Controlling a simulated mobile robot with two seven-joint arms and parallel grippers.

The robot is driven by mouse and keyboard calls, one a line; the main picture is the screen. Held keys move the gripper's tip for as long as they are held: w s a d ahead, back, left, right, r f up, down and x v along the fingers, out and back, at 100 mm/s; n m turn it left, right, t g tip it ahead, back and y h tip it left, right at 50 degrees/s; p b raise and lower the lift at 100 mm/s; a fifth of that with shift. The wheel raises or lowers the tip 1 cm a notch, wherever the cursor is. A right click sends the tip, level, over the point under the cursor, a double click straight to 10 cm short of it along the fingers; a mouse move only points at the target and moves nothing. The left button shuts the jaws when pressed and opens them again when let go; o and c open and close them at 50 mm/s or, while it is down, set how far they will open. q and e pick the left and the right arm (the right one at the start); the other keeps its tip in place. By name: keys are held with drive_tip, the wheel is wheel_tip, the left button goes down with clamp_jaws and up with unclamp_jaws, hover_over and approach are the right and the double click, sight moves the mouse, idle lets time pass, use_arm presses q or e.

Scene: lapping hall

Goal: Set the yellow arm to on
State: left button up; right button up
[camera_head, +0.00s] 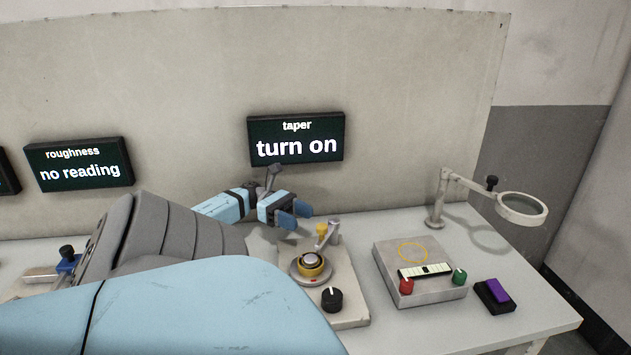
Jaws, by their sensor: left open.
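A cream device base (350,315) stands on the bench at the centre. It carries a round stage with a yellow ring (312,271), a small grey arm beside it and a yellow piece (322,230) at the back, which seems to be the yellow arm's visible part. Its setting cannot be read. My left gripper (290,212) is open, just left of and behind the yellow piece, with no visible contact. The "taper" display (296,138) above reads "turn on". My right gripper is not in view.
A black knob (332,299) is at the device's front. To the right are a grey box (425,292) with red and green knobs, a black block with a purple top (496,292), and a magnifier on a stand (522,207). The wall panel (400,100) rises behind.

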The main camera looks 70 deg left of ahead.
use_arm(q)
drive_tip(key=shift+v, duration=1.6)
drive_tip(key=shift+d, duration=0.1)
